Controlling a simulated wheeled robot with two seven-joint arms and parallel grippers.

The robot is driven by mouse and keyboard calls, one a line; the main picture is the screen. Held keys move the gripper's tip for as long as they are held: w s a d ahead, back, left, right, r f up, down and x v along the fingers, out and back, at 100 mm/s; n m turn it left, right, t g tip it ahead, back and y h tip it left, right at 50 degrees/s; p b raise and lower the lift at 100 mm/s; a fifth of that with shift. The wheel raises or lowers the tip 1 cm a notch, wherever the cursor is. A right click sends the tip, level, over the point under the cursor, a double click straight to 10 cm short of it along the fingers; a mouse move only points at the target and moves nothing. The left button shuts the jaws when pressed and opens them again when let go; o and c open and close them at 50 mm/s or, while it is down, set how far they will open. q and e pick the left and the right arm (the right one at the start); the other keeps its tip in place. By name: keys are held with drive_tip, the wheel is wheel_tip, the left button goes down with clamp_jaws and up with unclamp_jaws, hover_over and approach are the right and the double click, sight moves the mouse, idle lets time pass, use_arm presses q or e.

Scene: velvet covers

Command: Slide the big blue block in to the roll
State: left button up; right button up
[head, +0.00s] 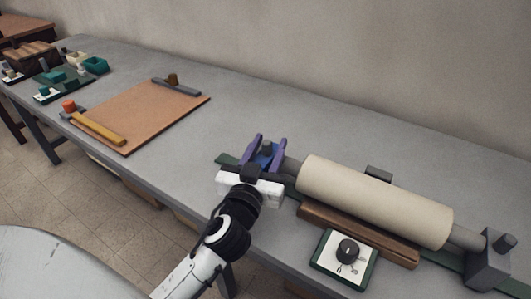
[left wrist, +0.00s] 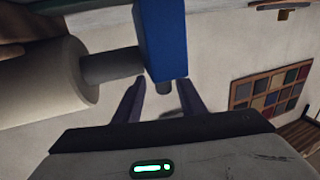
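The big blue block (head: 266,158) stands at the left end of the cream roll (head: 375,200), by the roll's grey shaft (head: 291,167). In the left wrist view the blue block (left wrist: 162,40) is beside the shaft end (left wrist: 110,65), with the roll (left wrist: 45,82) to the left. My left gripper (head: 265,152) has its purple fingers apart, one on each side of the block. In the left wrist view its fingertips (left wrist: 160,80) are close to the block's edges. I cannot tell whether they press on it. My right gripper is not in view.
A grey end block (head: 490,260) holds the roll's right end. A brown wooden bar (head: 357,232) and a dial box (head: 344,260) lie in front of the roll. A tan board (head: 140,112) lies farther left. The table between board and wall is mostly clear.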

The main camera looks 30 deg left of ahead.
use_arm(q)
drive_tip(key=b+v, duration=0.2)
drive_tip(key=v, duration=0.8)
idle(0.3)
